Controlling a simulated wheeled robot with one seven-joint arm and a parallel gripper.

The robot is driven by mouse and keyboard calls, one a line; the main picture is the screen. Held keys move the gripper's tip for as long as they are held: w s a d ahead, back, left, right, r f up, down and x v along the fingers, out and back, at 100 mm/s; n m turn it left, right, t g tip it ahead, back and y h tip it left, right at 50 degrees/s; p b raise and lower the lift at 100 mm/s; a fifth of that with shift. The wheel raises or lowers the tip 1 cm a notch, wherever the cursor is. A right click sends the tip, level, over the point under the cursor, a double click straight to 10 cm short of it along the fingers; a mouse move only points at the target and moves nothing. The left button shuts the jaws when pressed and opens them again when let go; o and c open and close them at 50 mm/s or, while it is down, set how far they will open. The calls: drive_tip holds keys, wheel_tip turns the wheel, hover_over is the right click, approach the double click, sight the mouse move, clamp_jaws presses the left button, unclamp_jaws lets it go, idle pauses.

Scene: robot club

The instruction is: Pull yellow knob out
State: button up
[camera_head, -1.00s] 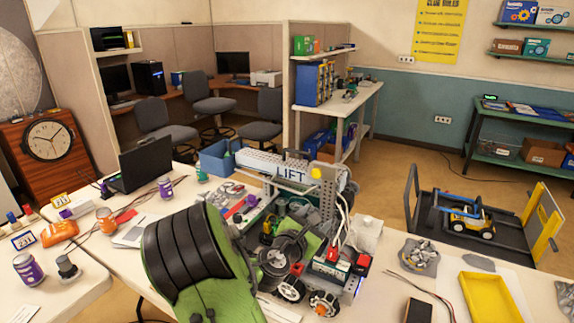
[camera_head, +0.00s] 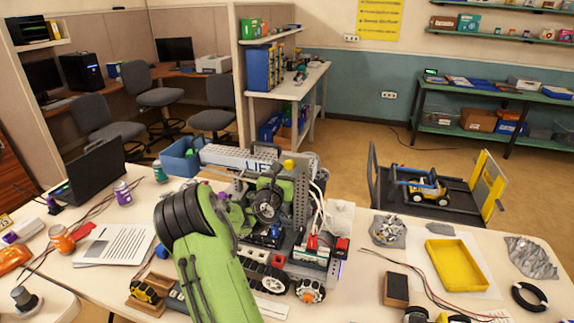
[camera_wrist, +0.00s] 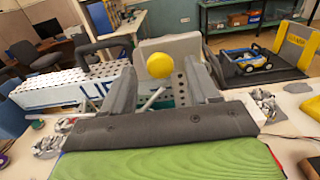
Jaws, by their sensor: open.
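The yellow knob (camera_wrist: 160,65) is a round ball on the upper part of the grey robot on the table. In the head view the yellow knob (camera_head: 289,165) is small, beside the beam lettered "LIFT" (camera_head: 241,158). My gripper (camera_wrist: 162,78) is open, its two dark fingers to the left and right of the knob in the wrist view. The knob shows between and slightly beyond the fingertips; I cannot tell how deep it sits. In the head view my green arm hides part of the machine, and the gripper (camera_head: 270,186) is near the knob.
White cables (camera_head: 318,200) hang on the machine's right side. A laptop (camera_head: 92,172) and blue bin (camera_head: 181,157) stand to the left. A yellow tray (camera_head: 458,264) lies on the table at right. A cart (camera_head: 440,190) stands behind the table.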

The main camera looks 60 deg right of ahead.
sight(290, 164)
drive_tip(key=d, duration=0.2)
drive_tip(key=shift+w+d, duration=0.3)
clamp_jaws()
